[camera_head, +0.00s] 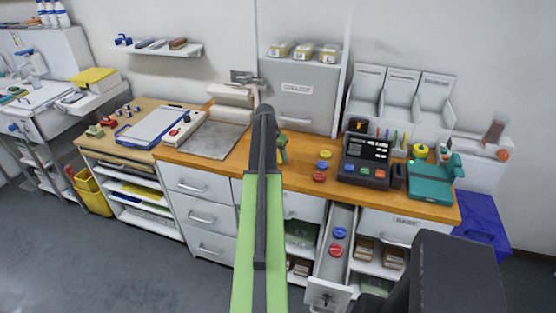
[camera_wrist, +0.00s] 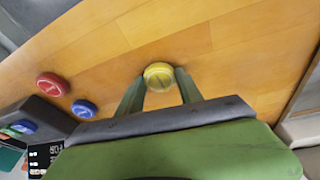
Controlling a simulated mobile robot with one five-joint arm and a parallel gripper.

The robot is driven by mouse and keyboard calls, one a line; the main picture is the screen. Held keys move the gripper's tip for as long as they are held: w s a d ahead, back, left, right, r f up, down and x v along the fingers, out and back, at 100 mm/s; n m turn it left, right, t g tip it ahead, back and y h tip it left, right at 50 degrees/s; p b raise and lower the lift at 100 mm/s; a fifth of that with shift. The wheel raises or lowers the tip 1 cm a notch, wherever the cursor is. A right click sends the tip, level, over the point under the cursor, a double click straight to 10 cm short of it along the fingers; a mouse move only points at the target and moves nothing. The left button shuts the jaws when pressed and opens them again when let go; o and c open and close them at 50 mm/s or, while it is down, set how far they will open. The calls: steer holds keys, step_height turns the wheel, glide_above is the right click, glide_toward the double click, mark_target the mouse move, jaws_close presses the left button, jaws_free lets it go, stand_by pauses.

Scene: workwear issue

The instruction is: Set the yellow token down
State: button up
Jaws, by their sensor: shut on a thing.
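My gripper (camera_wrist: 160,82) is shut on a yellow token (camera_wrist: 159,71) in the wrist view. The token sits between the fingertips over the wooden counter (camera_wrist: 225,55); I cannot tell whether it touches the wood. In the head view my gripper (camera_head: 282,150) is beyond the end of my arm, over the counter (camera_head: 285,178), and the held token is hidden there. A second yellow token (camera_head: 325,154) lies on the counter to the right of the gripper. It is in a row with a blue token (camera_head: 322,165) and a red token (camera_head: 319,177).
A dark terminal (camera_head: 365,160) and a teal device (camera_head: 430,182) stand right of the row. An open drawer (camera_head: 345,220) below holds a blue token (camera_head: 340,232) and a red token (camera_head: 336,250). A grey mat (camera_head: 212,140) lies left. The wood around the held token is clear.

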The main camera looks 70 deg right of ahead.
steer(key=shift+f, duration=0.15)
steer(key=o, duration=1.4)
steer(key=shift+c, duration=0.2)
steer(key=shift+r, duration=0.2)
steer(key=p+v, duration=1.1)
steer(key=v, duration=0.1)
